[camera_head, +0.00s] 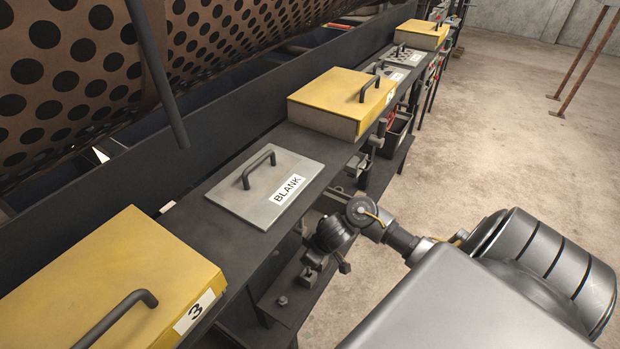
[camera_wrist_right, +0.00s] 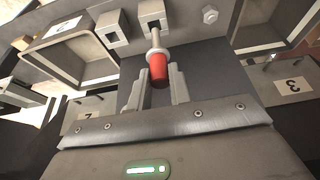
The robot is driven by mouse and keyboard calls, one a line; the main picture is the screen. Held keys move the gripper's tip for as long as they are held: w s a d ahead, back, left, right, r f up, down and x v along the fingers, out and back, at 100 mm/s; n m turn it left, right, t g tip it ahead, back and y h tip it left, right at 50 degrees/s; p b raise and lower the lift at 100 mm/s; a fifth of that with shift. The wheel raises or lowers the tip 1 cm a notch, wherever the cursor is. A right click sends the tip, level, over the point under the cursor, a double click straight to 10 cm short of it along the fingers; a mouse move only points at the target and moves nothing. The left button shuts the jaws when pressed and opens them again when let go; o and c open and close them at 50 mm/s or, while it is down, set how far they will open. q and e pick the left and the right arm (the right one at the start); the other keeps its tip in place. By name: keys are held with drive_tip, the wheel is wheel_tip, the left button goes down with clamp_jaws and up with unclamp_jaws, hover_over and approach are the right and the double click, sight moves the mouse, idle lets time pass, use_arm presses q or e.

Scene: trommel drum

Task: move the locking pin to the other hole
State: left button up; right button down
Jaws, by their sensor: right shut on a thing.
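The locking pin (camera_wrist_right: 159,68) has a red grip and a pale shaft with a collar. In the right wrist view its red grip sits between the two fingers of my right gripper (camera_wrist_right: 157,82), which is shut on it. The shaft points up to a pale block (camera_wrist_right: 153,15) with a dark hole. I cannot tell whether the tip is inside that hole. A second block with a dark square hole (camera_wrist_right: 113,31) stands to its left. In the head view my right wrist (camera_head: 335,234) is beside the rail below the BLANK plate; its fingers and the pin are hidden. My left gripper is not in view.
A bolt head (camera_wrist_right: 210,15) is right of the blocks. Open-fronted boxes flank them, the left one (camera_wrist_right: 82,58) and the right one (camera_wrist_right: 270,28). Above, the rail carries the BLANK plate (camera_head: 250,205) and yellow covers (camera_head: 130,275).

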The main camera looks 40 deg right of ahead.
drive_tip(key=shift+f, duration=0.35)
idle(0.7)
drive_tip(key=shift+f, duration=0.2)
idle(0.4)
drive_tip(key=shift+f+b, duration=0.7)
drive_tip(key=shift+f, duration=0.15)
drive_tip(key=shift+f, duration=0.1)
drive_tip(key=shift+f+b, duration=0.6)
drive_tip(key=shift+f, duration=0.25)
drive_tip(key=shift+f, duration=0.2)
idle(0.4)
drive_tip(key=shift+f, duration=0.35)
drive_tip(key=c, duration=1.2)
unclamp_jaws()
